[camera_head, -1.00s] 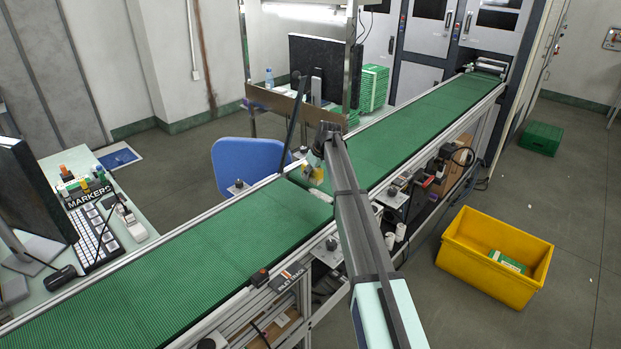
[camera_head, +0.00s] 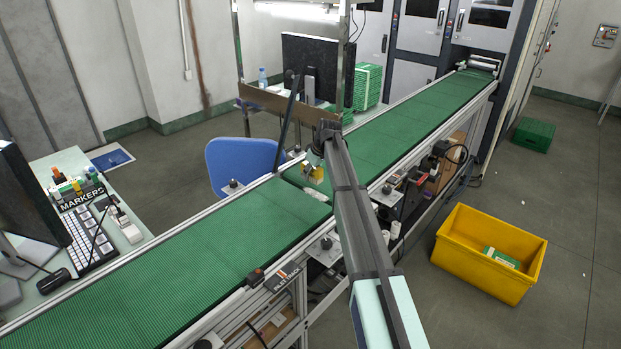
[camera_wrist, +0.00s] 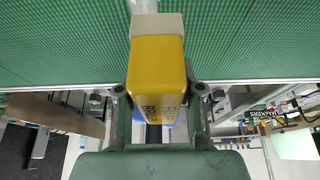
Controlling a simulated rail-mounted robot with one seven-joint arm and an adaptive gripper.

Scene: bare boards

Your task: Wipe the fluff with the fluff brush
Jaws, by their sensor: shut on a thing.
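The fluff brush (camera_wrist: 155,72) is a yellow block with black lettering and a pale end, held between both fingers in the wrist view. My gripper (camera_wrist: 158,92) is shut on it. In the head view my gripper (camera_head: 314,164) is over the green conveyor belt (camera_head: 210,235), near the seam between two belt sections, with the yellow brush (camera_head: 314,174) below it. A small whitish patch (camera_head: 317,195) lies by the seam under the brush. I cannot tell whether it is fluff or the brush's pale end, nor whether the brush touches the belt.
A blue chair (camera_head: 240,165) stands behind the belt, near a monitor (camera_head: 318,68) and a metal post. A desk with a keyboard (camera_head: 88,235) and markers is at left. A yellow bin (camera_head: 490,252) stands on the floor at right. The near belt is clear.

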